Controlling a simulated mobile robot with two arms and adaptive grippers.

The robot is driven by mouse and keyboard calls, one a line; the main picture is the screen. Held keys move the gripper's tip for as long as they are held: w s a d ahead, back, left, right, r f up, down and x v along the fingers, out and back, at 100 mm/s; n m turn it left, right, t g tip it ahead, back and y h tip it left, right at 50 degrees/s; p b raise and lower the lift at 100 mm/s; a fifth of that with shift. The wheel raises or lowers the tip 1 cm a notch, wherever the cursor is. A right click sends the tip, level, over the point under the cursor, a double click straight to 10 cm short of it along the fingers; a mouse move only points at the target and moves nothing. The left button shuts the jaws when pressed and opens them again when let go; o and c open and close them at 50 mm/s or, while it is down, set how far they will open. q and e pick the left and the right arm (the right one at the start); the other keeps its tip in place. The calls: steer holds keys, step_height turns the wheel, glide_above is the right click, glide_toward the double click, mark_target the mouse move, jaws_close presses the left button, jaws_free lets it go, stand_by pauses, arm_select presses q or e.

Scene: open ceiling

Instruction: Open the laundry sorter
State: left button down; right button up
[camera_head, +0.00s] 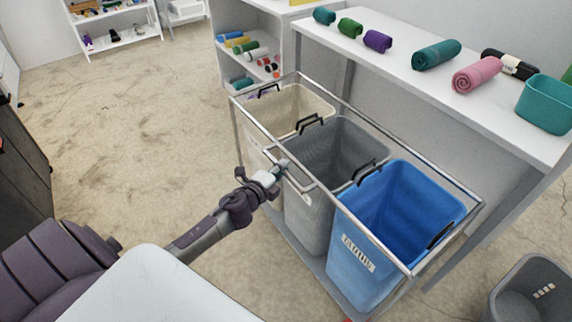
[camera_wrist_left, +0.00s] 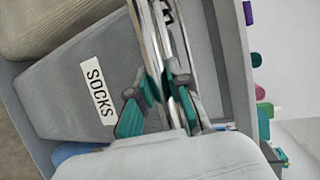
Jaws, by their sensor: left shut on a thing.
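The laundry sorter is a metal frame (camera_head: 390,140) around three bins in a row. They are a cream bin (camera_head: 262,125), a grey bin (camera_head: 305,215) in the middle and a blue bin (camera_head: 350,262). All three bin tops look open, with dark handles at the rims. My left gripper (camera_head: 279,170) is at the front rail beside the grey bin. In the left wrist view, my left gripper (camera_wrist_left: 163,92) has its teal-padded fingers around the metal bars. The grey bin there carries a "SOCKS" label (camera_wrist_left: 97,92). The fingers partly hide where they grip.
Behind the sorter, a white shelf (camera_head: 395,52) holds several rolled towels and a teal basket (camera_head: 546,104). A lower shelf unit (camera_head: 285,25) with rolls stands at the back. A grey bin (camera_head: 510,305) stands at bottom right. The floor to the left is mostly clear.

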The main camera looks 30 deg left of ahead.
arm_select(q)
steer(key=shift+s+a, duration=0.3)
steer(key=shift+s, duration=0.45)
arm_select(e)
steer(key=shift+s+a+f, duration=0.15)
steer(key=shift+s+f, duration=0.2)
steer(key=shift+s, duration=0.1)
arm_select(q)
steer(key=c, duration=1.1)
jaws_free()
steer(key=s+r, duration=0.2)
steer(key=s, duration=0.9)
steer(key=shift+s, duration=0.4)
steer(key=shift+r, duration=0.1)
